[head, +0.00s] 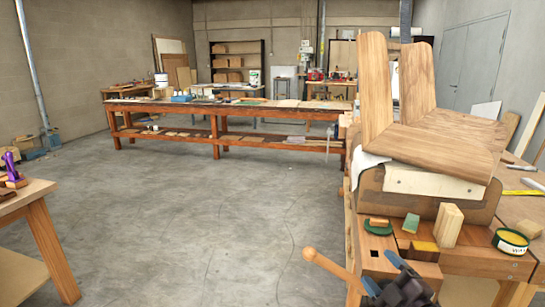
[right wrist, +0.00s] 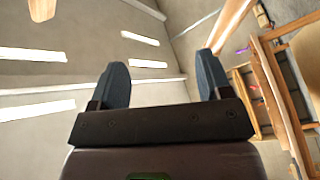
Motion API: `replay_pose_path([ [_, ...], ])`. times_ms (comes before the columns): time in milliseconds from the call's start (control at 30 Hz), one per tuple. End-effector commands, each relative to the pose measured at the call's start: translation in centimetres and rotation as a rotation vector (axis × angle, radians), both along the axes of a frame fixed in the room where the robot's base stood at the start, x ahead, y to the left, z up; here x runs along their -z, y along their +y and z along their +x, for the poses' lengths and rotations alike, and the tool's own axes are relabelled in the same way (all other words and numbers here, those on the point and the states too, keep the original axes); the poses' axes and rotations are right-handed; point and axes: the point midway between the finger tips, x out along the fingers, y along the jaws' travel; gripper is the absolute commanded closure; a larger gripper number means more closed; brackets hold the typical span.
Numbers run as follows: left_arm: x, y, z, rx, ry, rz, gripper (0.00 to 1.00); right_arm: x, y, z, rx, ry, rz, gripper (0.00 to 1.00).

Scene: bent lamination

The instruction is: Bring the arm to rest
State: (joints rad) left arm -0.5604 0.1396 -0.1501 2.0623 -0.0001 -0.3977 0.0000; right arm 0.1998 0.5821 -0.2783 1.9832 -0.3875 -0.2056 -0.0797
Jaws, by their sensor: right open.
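My right gripper (head: 382,272) is at the bottom edge of the head view, beside the front of the right workbench (head: 470,262). Its blue-grey fingers are spread, and in the right wrist view the gap between them (right wrist: 162,75) is empty. A wooden handle with a rounded end (head: 330,270) sticks out to the left of the gripper. Its other end is hidden at the gripper, and I cannot tell whether they touch. A bent wooden piece (head: 440,140) rests on a form (head: 425,187) on the bench. My left gripper is not in view.
Another table (head: 45,235) stands at left, a long bench (head: 240,106) behind. The floor between (head: 200,200) is clear.

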Motion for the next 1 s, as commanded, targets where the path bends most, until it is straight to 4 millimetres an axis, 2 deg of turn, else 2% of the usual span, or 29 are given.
replay_pose_path([
  [33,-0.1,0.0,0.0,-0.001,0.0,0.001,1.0,2.4,-0.6,-1.4,0.039,0.1,0.109,0.28],
  [200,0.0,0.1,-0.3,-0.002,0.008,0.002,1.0,9.3,-1.9,-6.4,0.161,0.379,0.406,0.28],
  [300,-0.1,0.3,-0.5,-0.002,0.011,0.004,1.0,12.8,-2.4,-9.9,0.226,0.504,0.533,0.28],
  [500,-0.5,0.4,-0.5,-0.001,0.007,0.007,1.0,18.2,-3.1,-17.4,0.353,0.663,0.715,0.28],
  [700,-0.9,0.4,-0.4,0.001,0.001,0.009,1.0,22.1,-3.8,-24.4,0.483,0.765,0.784,0.28],
  [800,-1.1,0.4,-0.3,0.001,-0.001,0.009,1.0,23.3,-3.9,-26.8,0.519,0.799,0.795,0.28],
  [900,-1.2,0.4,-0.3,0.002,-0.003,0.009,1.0,23.8,-4.1,-28.1,0.538,0.819,0.794,0.28],
  [1000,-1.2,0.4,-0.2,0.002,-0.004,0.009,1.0,24.0,-4.2,-28.5,0.542,0.826,0.792,0.28],
])
